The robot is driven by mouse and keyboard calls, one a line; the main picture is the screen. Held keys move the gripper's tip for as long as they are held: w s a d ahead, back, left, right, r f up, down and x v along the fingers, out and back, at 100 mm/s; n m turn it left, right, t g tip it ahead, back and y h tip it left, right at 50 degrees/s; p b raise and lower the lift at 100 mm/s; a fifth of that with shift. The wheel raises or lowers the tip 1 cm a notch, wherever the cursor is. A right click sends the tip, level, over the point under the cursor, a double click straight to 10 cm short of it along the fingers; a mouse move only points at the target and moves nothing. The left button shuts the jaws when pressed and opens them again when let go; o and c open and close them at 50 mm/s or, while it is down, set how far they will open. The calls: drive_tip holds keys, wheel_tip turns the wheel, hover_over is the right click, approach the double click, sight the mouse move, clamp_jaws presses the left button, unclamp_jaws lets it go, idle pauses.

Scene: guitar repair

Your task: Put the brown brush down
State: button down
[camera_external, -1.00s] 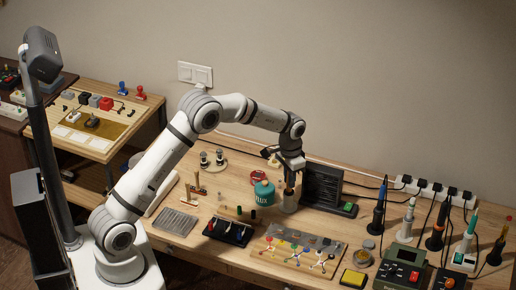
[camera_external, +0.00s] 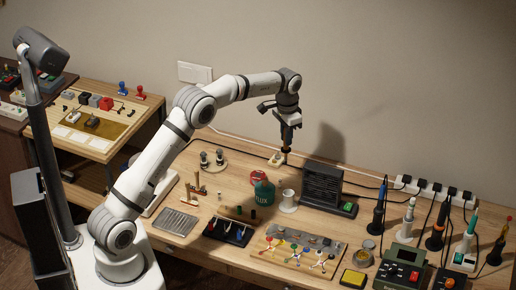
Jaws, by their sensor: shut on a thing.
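My gripper (camera_external: 288,118) is shut on the brown brush (camera_external: 287,133) and holds it upright in the air, with its dark end down. The brush shows as a brown-orange strip below the jaws; its upper part is hidden by the gripper. The dark lower end shows in front of the back of the bench, and I cannot tell its exact height. A white cup (camera_external: 288,201) stands on the wooden workbench (camera_external: 215,210) below, apart from the brush.
A black fan-like box (camera_external: 322,185) stands right of the cup and a green canister (camera_external: 264,193) left of it. A tool board (camera_external: 297,255) lies in front. Soldering tools and a power strip (camera_external: 435,188) fill the right. Bare wood shows left of the canister.

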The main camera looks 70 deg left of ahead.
drive_tip(key=s+a+p, duration=0.3)
drive_tip(key=a, duration=1.7)
wheel_tip(320, 180, down, 11)
drive_tip(key=p, duration=0.1)
drive_tip(key=shift+s+a+p, duration=0.3)
drive_tip(key=shift+s+a, duration=0.05)
drive_tip(key=shift+s, duration=0.05)
drive_tip(key=shift+f, duration=0.2)
drive_tip(key=c, duration=1.4)
unclamp_jaws()
drive_tip(key=shift+o, duration=0.2)
drive_tip(key=shift+r, duration=0.1)
